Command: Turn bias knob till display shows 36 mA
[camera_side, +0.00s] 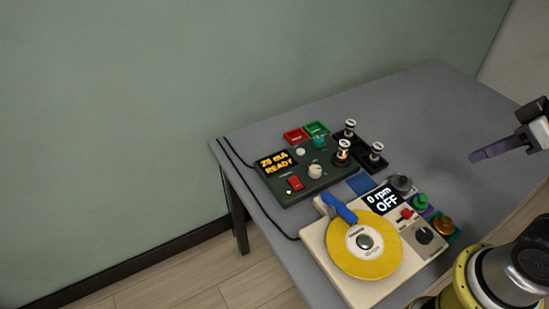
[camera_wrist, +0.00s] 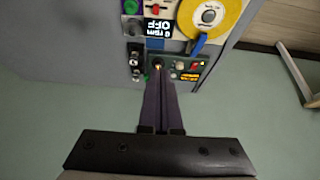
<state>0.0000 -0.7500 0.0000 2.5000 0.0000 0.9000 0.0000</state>
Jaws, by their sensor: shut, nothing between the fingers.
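The dark green tester (camera_side: 283,189) stands on the grey table in the side view. Its amber display (camera_side: 276,163) seems to read 29 mA, with READY below; the first line is small and blurry. A cream knob (camera_side: 315,171), likely the bias knob, sits right of the red switch (camera_side: 295,184). A smaller white knob (camera_side: 300,152) sits behind it. A glowing tube (camera_side: 343,151) stands at the tester's right end. My gripper (camera_side: 476,156) is shut and empty, well right of the tester and clear of it. In the wrist view its closed fingers (camera_wrist: 161,78) partly cover the tester's edge.
A cream turntable unit (camera_side: 316,236) with a yellow disc, a blue arm and a display reading 0 rpm OFF stands in front of the tester. The table's back right is clear.

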